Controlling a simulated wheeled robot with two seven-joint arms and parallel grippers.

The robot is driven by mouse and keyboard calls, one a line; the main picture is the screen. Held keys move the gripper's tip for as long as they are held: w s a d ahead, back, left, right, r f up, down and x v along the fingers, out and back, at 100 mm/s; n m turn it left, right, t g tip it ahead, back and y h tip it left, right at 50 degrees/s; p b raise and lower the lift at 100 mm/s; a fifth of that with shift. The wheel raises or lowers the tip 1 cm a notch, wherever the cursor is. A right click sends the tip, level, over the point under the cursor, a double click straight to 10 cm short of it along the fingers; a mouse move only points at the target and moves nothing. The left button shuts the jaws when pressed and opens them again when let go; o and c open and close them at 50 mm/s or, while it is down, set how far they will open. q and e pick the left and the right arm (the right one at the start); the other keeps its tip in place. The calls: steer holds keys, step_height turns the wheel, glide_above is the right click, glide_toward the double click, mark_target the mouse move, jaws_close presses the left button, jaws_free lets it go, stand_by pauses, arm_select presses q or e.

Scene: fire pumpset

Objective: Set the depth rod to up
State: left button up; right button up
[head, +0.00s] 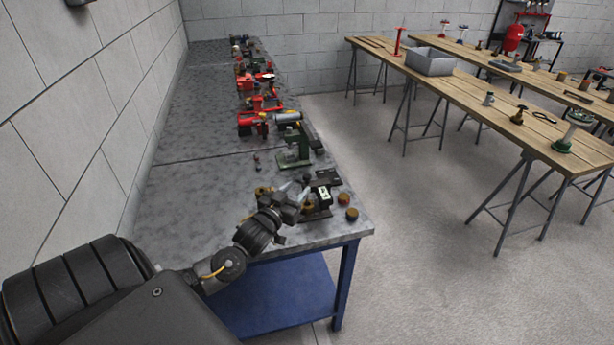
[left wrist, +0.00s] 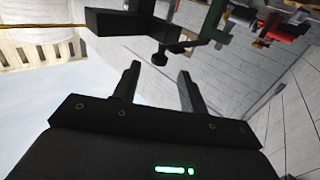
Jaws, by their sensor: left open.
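My left gripper (head: 303,193) is at the near end of the grey workbench, beside a small dark device (head: 321,190) with a pale front. In the left wrist view my left gripper (left wrist: 158,80) has its two fingers spread, with nothing held between them. A black block (left wrist: 130,23) lies ahead of the fingers. A small dark knob (left wrist: 160,57) on a short stem sits just beyond the gap between the fingertips, apparently apart from them. I cannot tell for certain which part is the depth rod, or how it is set. My right gripper is not in view.
A green machine (head: 294,150) stands farther along the workbench (head: 205,190), with red tools (head: 255,105) behind it. Brown round pieces (head: 351,213) lie near the front corner. Wooden tables (head: 470,95) stand to the right across open floor (head: 400,240).

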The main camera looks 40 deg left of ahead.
mark_target(308, 176)
arm_select(q)
steer(key=w, duration=0.2)
steer(key=w+p, duration=0.1)
steer(key=w, duration=0.1)
steer(key=w+a, duration=0.1)
steer(key=w, duration=0.1)
steer(key=shift+w, duration=0.35)
jaws_close()
